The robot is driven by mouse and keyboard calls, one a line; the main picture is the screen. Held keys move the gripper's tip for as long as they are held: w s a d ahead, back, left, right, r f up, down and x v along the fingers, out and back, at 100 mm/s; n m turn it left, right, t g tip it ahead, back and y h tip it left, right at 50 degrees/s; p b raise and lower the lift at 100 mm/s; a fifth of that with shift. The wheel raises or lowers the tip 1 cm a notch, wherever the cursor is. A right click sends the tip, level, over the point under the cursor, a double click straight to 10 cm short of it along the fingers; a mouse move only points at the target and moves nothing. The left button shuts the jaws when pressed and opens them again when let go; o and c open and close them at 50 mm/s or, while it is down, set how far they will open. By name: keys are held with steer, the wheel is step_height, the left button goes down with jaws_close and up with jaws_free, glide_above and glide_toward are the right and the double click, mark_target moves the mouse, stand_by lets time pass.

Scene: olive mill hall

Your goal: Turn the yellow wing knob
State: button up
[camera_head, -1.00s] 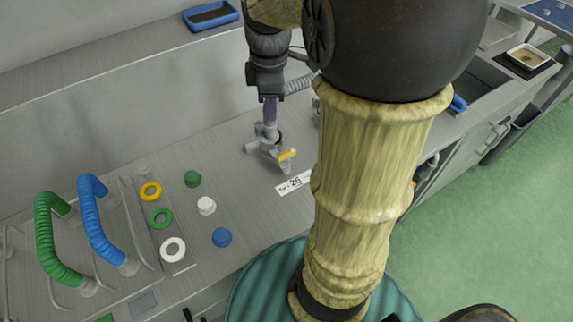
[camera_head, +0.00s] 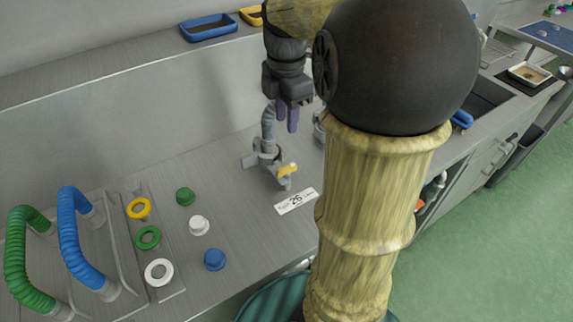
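The yellow wing knob (camera_head: 287,170) sits on a grey pipe fitting (camera_head: 266,150) that stands on the steel counter, in the middle of the head view. A white label reading 26 (camera_head: 296,201) lies on the counter in front of it. My gripper (camera_head: 287,126) hangs above and behind the knob, fingers pointing down. Its two purple fingers show side by side with a narrow gap, and nothing is seen between them. It looks apart from the knob. My arm hides the counter to the right of the fitting.
Green (camera_head: 28,262) and blue (camera_head: 76,240) hose loops, coloured rings (camera_head: 148,238) and caps (camera_head: 199,225) stand on the left of the counter. A blue tray (camera_head: 209,27) is on the ledge behind. A sink (camera_head: 490,95) lies to the right.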

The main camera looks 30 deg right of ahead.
mark_target(286, 167)
step_height(286, 167, down, 16)
steer(key=b, duration=0.2)
steer(key=shift+r+b, duration=0.25)
steer(key=shift+b, duration=0.1)
steer(key=shift+c, duration=0.2)
jaws_close()
